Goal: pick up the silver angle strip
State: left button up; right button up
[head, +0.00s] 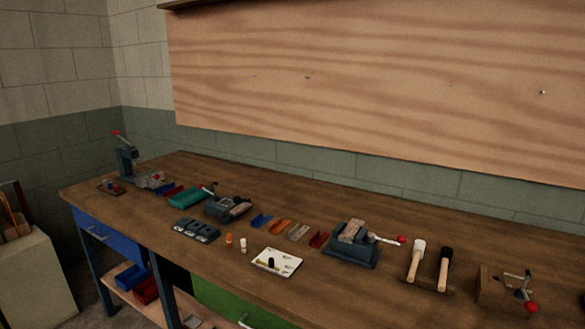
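I cannot make out a silver angle strip in the head view. A pale grey piece (299,231) lies in a row of small coloured trays on the workbench (330,287), but it is too small to tell what it is. Neither of my grippers shows in this view.
The bench holds a blue-grey vise (352,243), a white-headed mallet (416,260), a black-headed mallet (444,268), a wooden block with a clamp (505,287), a white tray (277,262) and a lever press (126,158). A pale cabinet (35,265) stands at the left.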

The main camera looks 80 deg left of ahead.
aim_at(148, 174)
jog(key=u, duration=3.6)
jog(key=i+j+z, duration=0.2)
jog(key=i+j, duration=0.65)
jog(key=i, duration=0.15)
